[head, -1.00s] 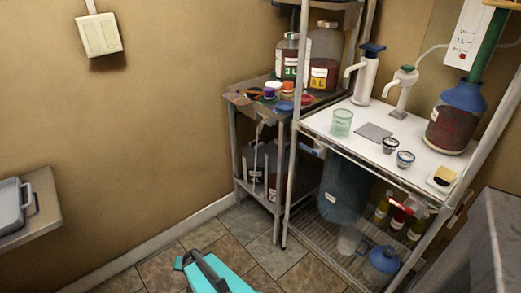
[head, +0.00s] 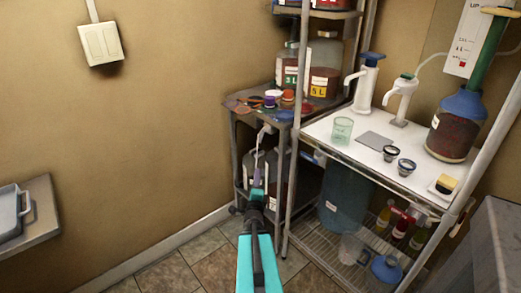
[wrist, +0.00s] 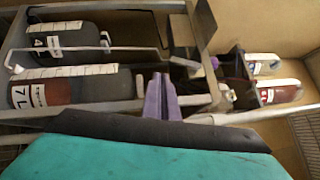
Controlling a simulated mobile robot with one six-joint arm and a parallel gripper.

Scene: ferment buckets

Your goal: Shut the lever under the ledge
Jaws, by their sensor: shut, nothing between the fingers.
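My gripper (head: 257,178) is shut and empty, with narrow purple fingers, in front of the dark metal stand at the back. In the wrist view its fingers (wrist: 160,97) point toward the stand's frame and jugs. A pale fitting (head: 266,129) with a thin line hangs under the front edge of the stand's top (head: 243,110), above my fingertips. It may be the lever, but its handle is too small to make out. A small purple part (wrist: 215,62) shows right of my fingers in the wrist view. I cannot tell whether anything touches my gripper.
Labelled jugs (wrist: 70,92) stand on the stand's lower level. The left floor is clear.

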